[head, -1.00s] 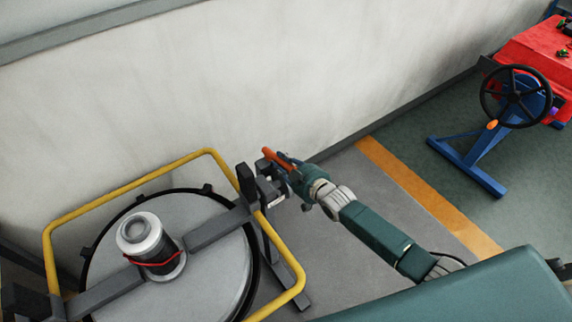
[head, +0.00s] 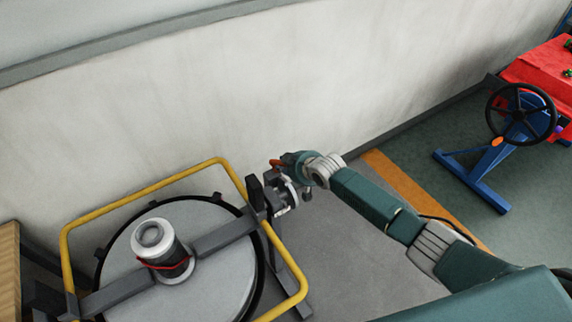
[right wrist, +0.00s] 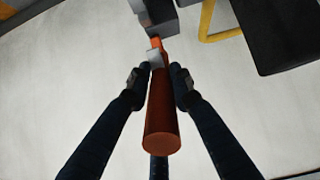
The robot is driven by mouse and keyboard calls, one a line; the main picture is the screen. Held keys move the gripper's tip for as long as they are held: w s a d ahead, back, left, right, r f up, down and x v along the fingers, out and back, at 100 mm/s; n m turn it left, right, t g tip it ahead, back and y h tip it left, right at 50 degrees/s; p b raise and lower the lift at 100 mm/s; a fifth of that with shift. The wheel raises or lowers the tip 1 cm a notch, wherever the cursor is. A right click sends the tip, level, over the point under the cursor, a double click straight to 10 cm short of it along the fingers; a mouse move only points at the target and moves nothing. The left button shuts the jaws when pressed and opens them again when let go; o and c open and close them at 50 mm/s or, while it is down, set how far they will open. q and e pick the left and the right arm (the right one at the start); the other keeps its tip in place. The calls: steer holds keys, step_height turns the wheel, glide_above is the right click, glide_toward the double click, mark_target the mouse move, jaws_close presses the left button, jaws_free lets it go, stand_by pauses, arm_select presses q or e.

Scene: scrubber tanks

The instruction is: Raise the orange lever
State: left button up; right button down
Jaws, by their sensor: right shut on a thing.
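The orange lever (right wrist: 162,115) points toward the camera in the right wrist view, its round end nearest. Its far end meets a grey bracket at the top. My right gripper (right wrist: 158,82) has a finger on each side of the lever and is shut on it. In the head view only a short piece of the orange lever (head: 276,162) shows beside my right gripper (head: 284,188), at the tank's right-hand corner. The rest is hidden by the gripper and wrist. My left gripper is not in view.
A round tank lid (head: 218,270) with a grey crossbar and yellow rail (head: 140,190) lies left of my right arm. The pale wall (head: 200,110) is close behind. A blue stand with a black wheel (head: 522,113) is at right. A wooden edge (head: 8,270) shows far left.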

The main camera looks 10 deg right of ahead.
steer(key=shift+w+a+r, duration=0.1)
steer(key=shift+a+r, duration=0.1)
steer(key=c, duration=1.6)
jaws_free()
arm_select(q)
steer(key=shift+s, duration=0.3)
arm_select(e)
steer(key=shift+o, duration=0.2)
steer(key=shift+a+f, duration=0.1)
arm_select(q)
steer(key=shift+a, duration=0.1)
arm_select(e)
steer(key=shift+d, duration=0.2)
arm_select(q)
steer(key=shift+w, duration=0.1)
arm_select(e)
steer(key=v, duration=1.2)
steer(key=shift+a, duration=0.15)
